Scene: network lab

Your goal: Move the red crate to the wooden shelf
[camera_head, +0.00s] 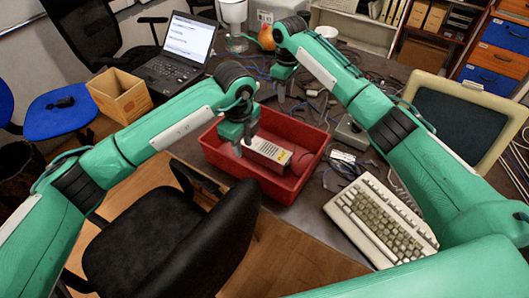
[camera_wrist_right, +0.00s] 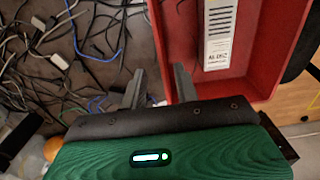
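The red crate (camera_head: 272,186) sits on the dark table in the middle of the head view. It holds a white and grey box-shaped device with a yellow label (camera_head: 268,152) and a dark reddish item. My left gripper (camera_head: 243,142) is over the crate's left part, fingers down and apart. My right gripper (camera_head: 281,92) is by the crate's far edge, fingers apart. In the right wrist view its open fingers (camera_wrist_right: 157,86) lie on either side of the line of the crate's wall (camera_wrist_right: 160,35); contact cannot be told. A wooden shelf (camera_head: 440,38) with cardboard boxes stands at the upper right.
A keyboard (camera_head: 385,218) and a beige monitor (camera_head: 460,115) are right of the crate. Tangled cables (camera_wrist_right: 45,60) lie beyond it. A laptop (camera_head: 180,55) and an open cardboard box (camera_head: 120,95) are at left. A black chair (camera_head: 165,235) stands in front.

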